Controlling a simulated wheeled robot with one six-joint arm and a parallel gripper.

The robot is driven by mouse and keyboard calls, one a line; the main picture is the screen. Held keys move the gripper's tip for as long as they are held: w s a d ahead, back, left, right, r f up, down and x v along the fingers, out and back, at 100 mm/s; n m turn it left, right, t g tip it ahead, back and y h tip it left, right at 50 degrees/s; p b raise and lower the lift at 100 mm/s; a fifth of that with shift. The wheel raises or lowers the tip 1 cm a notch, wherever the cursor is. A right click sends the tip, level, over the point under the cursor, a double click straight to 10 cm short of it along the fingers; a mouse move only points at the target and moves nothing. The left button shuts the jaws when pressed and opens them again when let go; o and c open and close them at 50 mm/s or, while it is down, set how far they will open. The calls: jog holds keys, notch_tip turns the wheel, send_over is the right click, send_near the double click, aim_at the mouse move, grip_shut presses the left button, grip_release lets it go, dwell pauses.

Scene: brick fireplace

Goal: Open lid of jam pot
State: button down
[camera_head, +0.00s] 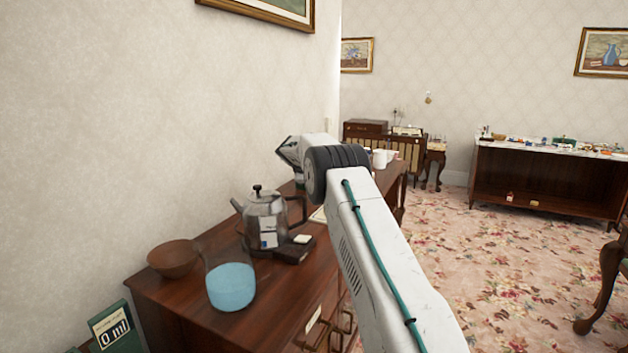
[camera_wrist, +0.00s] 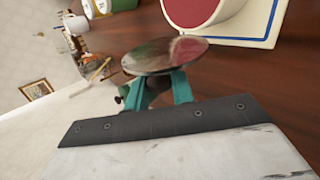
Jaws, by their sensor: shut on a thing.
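My gripper (camera_wrist: 158,90) has teal fingers, shut on a round, shiny lid (camera_wrist: 165,56) in the wrist view. The lid is held tilted and looks apart from the jam pot. The jam pot (camera_wrist: 200,10) is at the top of the wrist view, cut off by the frame edge. Its red contents show and no lid covers the part in view. It is on a white board with a blue border (camera_wrist: 262,38). In the head view my gripper (camera_head: 288,150) is over the wooden sideboard, and my arm hides the pot.
The sideboard (camera_head: 180,292) bears a metal kettle (camera_head: 264,212), a brown bowl (camera_head: 174,259) and a glass container of blue stuff (camera_head: 231,287). White mugs (camera_head: 381,158) stand farther back. The wall is close on the left; carpeted floor (camera_head: 480,270) is open on the right.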

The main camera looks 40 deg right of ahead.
jog(key=shift+w+a+f, duration=0.2)
jog(key=shift+a+f, duration=0.05)
jog(key=shift+d+g, duration=0.1)
jog(key=shift+g, duration=0.2)
jog(key=c, duration=1.2)
grip_release()
jog(key=shift+d, duration=0.1)
jog(key=shift+r, duration=0.1)
jog(key=v, duration=0.8)
jog(key=shift+f, duration=0.25)
